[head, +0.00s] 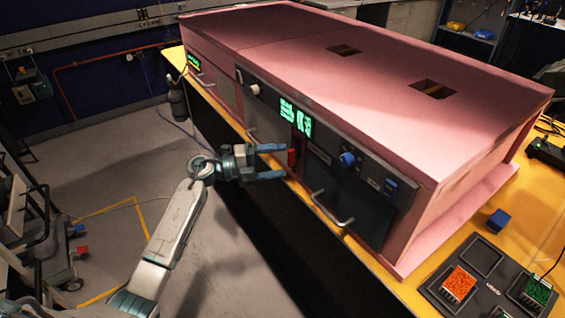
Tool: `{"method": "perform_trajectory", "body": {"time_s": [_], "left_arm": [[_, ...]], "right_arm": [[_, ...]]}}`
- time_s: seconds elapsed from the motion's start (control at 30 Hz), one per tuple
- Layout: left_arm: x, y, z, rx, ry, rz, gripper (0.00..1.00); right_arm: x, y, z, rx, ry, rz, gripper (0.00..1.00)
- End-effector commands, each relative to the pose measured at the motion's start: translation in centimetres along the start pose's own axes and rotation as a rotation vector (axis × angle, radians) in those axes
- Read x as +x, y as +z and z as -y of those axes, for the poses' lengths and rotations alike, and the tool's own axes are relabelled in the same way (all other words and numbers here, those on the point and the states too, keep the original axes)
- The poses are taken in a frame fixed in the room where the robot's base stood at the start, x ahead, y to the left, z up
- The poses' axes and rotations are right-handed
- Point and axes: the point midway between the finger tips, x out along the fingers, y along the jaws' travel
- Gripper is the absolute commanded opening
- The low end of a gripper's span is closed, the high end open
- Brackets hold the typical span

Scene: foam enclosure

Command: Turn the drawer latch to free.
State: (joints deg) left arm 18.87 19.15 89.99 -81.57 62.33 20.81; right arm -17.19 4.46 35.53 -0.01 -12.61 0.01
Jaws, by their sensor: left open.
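The pink foam enclosure (400,62) stands on a yellow table, its dark front panel facing my arm. A small upright red piece (292,157), which looks like the drawer latch, sits on the front panel below the green displays. I cannot tell which way it is set. My left gripper (284,162) is open, its two blue-grey fingers pointing right at the panel. The fingertips lie just left of the red piece, one above and one below it in the picture. I cannot tell whether they touch it. My right gripper is not in view.
A blue knob (347,159) and a bar handle (331,210) are on the panel right of the red piece. A pale knob (254,89) is at upper left. A black tray (437,290) and a blue block (499,220) lie on the yellow table (532,215).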

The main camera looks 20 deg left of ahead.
Motion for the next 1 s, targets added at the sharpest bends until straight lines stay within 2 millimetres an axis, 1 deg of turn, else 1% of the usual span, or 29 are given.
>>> {"method": "perform_trajectory", "body": {"time_s": [0.03, 0.2, 0.3, 0.43, 0.6, 1.0], "left_arm": [[-1.1, 0.0, -0.5, 0.004, 0.006, 0.001, 0.73], [-4.3, 0.1, -0.5, 0.003, 0.006, 0.002, 0.73], [-5.9, 0.0, -0.5, 0.002, 0.006, 0.001, 0.73], [-7.5, 0.0, -0.3, 0.002, 0.004, 0.001, 0.73], [-8.4, 0.0, -0.2, 0.001, 0.003, 0.001, 0.73], [-8.6, 0.0, -0.1, 0.001, 0.001, 0.000, 0.73]], "right_arm": [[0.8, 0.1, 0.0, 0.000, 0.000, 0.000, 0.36], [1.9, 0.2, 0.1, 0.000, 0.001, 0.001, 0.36], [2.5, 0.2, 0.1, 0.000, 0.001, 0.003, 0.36], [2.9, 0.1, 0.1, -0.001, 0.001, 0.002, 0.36], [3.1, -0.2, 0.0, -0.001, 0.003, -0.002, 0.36], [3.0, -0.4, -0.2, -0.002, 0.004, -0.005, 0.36]]}}
